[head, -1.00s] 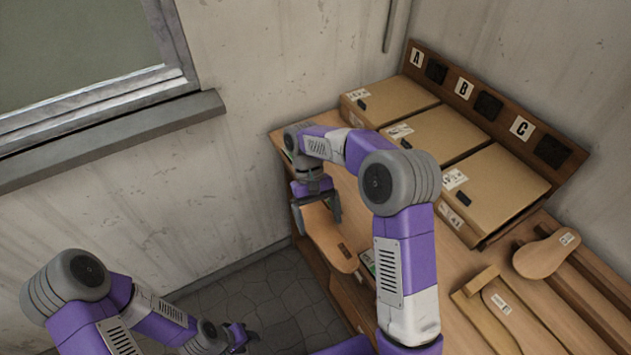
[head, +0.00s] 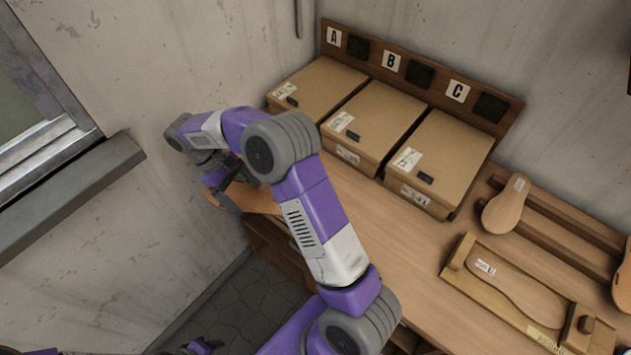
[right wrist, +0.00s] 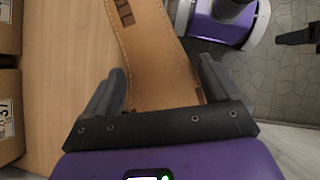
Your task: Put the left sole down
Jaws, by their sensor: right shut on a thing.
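My right gripper (head: 222,188) is shut on a tan sole (head: 258,201), at the far left end of the workbench. My own arm hides part of this sole in the head view. In the right wrist view the sole (right wrist: 158,60) runs between the two fingers (right wrist: 160,95) and away from them, with dark brown marks near its far end. It is over or beside the bench edge; I cannot tell whether it touches the bench. My left gripper (head: 198,347) shows only in part at the bottom of the head view.
Three cardboard boxes (head: 372,122) stand under a board marked A, B, C. Another sole (head: 505,207) lies on a wooden rack. A labelled sole (head: 520,285) lies in a wooden fixture (head: 462,250). The bench top (head: 375,218) between the boxes and my arm is clear.

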